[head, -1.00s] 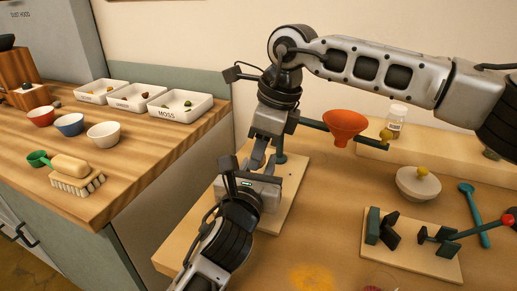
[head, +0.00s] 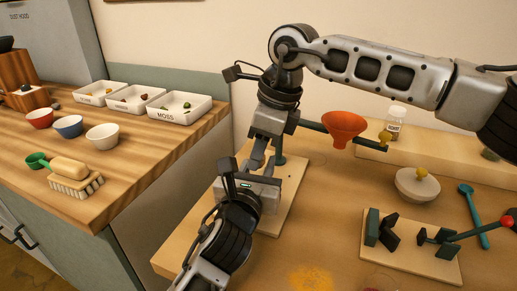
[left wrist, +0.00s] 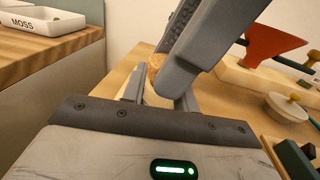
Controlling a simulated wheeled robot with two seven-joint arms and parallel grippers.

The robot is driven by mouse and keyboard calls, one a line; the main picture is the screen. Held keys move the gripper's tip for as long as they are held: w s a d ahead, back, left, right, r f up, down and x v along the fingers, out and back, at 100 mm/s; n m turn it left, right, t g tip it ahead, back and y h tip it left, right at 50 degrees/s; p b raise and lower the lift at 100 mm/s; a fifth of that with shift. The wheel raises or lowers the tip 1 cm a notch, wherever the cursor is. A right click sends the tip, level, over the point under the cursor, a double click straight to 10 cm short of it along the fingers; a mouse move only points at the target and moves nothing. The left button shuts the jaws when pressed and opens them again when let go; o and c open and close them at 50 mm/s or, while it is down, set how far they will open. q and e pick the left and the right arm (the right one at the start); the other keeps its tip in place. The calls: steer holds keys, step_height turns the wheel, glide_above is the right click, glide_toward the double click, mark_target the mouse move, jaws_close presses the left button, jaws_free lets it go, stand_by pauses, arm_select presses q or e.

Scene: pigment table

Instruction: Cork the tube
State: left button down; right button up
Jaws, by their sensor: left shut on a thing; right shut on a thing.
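My right gripper (head: 262,156) points down over the board, its fingers shut. In the left wrist view its grey fingers (left wrist: 196,58) reach in from above, with a brown cork (left wrist: 155,66) at their tips. My left gripper (head: 248,170) comes up from below and meets it; in the left wrist view its fingers (left wrist: 158,92) stand on either side of the spot under the cork. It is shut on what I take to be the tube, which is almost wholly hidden. I cannot tell whether the cork touches the tube.
A stand with an orange funnel (head: 344,127) is close behind the grippers. A side counter (head: 140,165) with bowls and trays is at left.

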steer(key=shift+s+f, duration=0.1)
steer(key=shift+f, duration=0.7)
stand_by(0.4)
steer(key=shift+r, duration=0.3)
steer(key=shift+r, duration=0.45)
stand_by(0.8)
